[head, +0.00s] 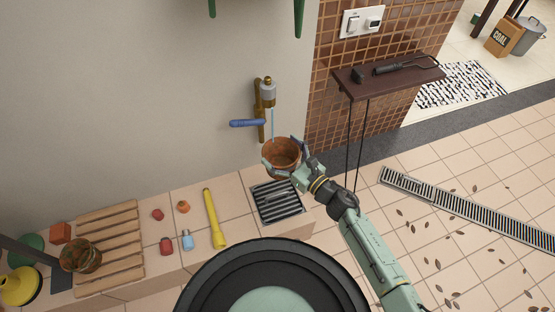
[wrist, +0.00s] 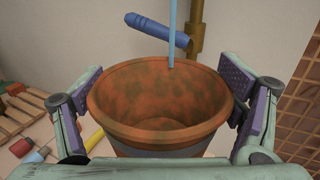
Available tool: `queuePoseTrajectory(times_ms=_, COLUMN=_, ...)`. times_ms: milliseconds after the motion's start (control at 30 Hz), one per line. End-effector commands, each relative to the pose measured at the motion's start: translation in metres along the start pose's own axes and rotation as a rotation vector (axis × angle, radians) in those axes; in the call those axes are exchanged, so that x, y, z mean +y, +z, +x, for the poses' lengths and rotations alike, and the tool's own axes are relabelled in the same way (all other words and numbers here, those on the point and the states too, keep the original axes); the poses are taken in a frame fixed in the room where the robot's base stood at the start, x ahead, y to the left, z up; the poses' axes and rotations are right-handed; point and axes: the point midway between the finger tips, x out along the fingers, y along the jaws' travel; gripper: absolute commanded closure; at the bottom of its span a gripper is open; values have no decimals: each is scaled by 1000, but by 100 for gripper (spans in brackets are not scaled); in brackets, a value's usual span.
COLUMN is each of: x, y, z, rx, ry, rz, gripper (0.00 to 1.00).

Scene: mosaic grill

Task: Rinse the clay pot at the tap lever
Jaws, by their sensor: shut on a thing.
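The clay pot (head: 281,158) is held upright under the tap, above the drain grate (head: 278,203). My gripper (head: 282,156) is shut on it, with one finger pad on each side. In the wrist view the pot (wrist: 160,105) has an orange rim and dark greenish stains on its inner wall. The blue tap lever (head: 247,123) sticks out sideways from the brass wall pipe; it also shows in the wrist view (wrist: 158,30). A thin blue stream of water (head: 272,125) runs from the tap towards the pot's far rim.
On the tiled counter are a yellow torch (head: 214,218), several small bottles and a wooden slatted rack (head: 110,245) with another pot (head: 80,256). A dark hanging shelf (head: 390,76) with tools is right of the tap. The floor at right is mostly open, with scattered leaves.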

Motion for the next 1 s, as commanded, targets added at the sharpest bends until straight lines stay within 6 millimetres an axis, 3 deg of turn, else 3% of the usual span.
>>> queuePoseTrajectory(times_ms=433, x=4, y=0, z=12, rx=-1, ry=0, rz=-1, gripper=62)
queuePoseTrajectory(times_ms=1000, x=0, y=0, z=0, rx=-1, ry=0, rz=0, gripper=62)
